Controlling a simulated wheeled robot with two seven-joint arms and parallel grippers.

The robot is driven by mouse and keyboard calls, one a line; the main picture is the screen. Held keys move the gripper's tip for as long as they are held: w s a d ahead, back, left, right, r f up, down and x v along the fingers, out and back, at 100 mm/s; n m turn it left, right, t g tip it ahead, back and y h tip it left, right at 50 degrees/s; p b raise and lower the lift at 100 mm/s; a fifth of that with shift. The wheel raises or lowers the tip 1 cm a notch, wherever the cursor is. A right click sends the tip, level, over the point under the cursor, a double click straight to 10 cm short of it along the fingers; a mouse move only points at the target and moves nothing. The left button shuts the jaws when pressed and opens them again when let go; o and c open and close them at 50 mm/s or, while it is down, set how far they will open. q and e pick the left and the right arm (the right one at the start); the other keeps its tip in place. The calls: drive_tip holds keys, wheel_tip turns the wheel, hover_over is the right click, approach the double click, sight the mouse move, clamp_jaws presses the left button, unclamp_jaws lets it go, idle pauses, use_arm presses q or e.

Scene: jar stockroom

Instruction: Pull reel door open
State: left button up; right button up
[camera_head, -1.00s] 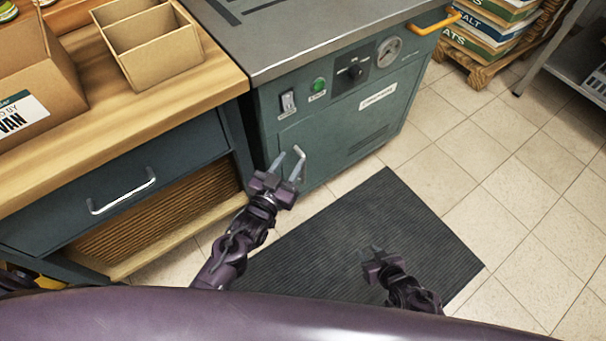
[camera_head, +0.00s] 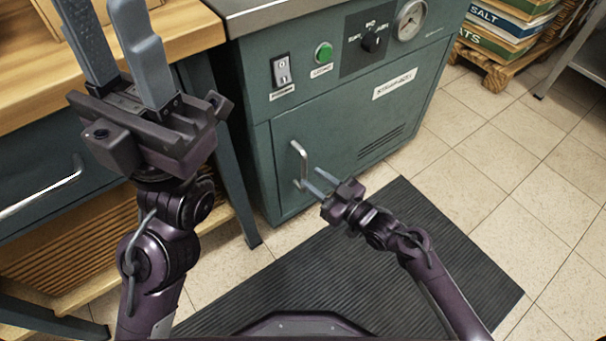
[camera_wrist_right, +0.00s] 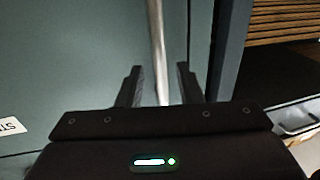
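The reel door (camera_head: 345,125) is the green lower panel on the front of the machine, and it looks shut. Its bent metal handle (camera_head: 297,158) stands upright near the door's left edge. My right gripper (camera_head: 312,183) is at the lower end of the handle, fingers apart. In the right wrist view, the handle bar (camera_wrist_right: 157,45) runs down between the open fingers (camera_wrist_right: 158,88), with a gap visible on each side. My left gripper (camera_head: 115,45) is raised close to the camera at the left, open and empty.
Above the door are a switch (camera_head: 282,70), a green button (camera_head: 324,52), a dial (camera_head: 371,41) and a gauge (camera_head: 410,19). A workbench drawer (camera_head: 40,165) is at the left. A dark mat (camera_head: 440,245) covers the floor in front. Sacks on a pallet (camera_head: 490,70) stand at back right.

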sight(306, 174)
drive_tip(key=shift+b+x, duration=0.6)
drive_tip(key=shift+x, duration=1.6)
drive_tip(key=shift+f, duration=0.1)
clamp_jaws()
